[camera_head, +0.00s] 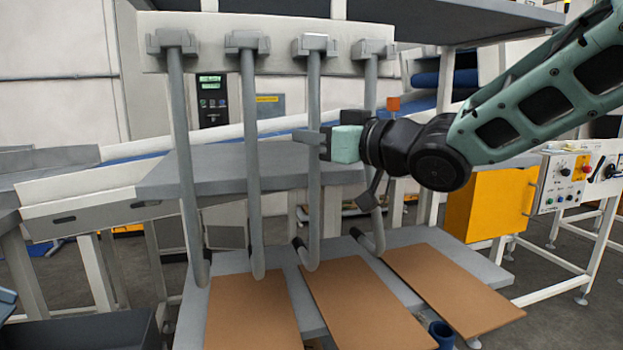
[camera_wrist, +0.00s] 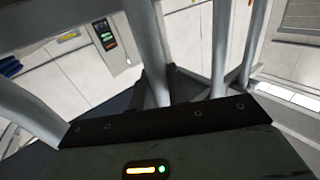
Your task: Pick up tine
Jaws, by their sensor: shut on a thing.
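Several grey tines hang in a row from brackets on a light bar in the head view. My gripper (camera_head: 318,141) is at the third tine from the left (camera_head: 314,185), about halfway up it, and is shut on it. This tine hangs upright, its top at its bracket (camera_head: 314,46). The first tine (camera_head: 181,150) and the second tine (camera_head: 250,150) hang to the left of my gripper. The fourth tine (camera_head: 370,85) is partly hidden behind my wrist. In the wrist view, grey tines (camera_wrist: 220,45) show beyond the dark gripper body (camera_wrist: 160,122), and the fingertips are hidden.
Flat brown boards (camera_head: 350,305) lie on a grey platform (camera_head: 240,262) below the tines. A yellow cabinet (camera_head: 490,205) and a control panel (camera_head: 568,185) are at the right. A dark grey bin (camera_head: 85,330) is at the lower left.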

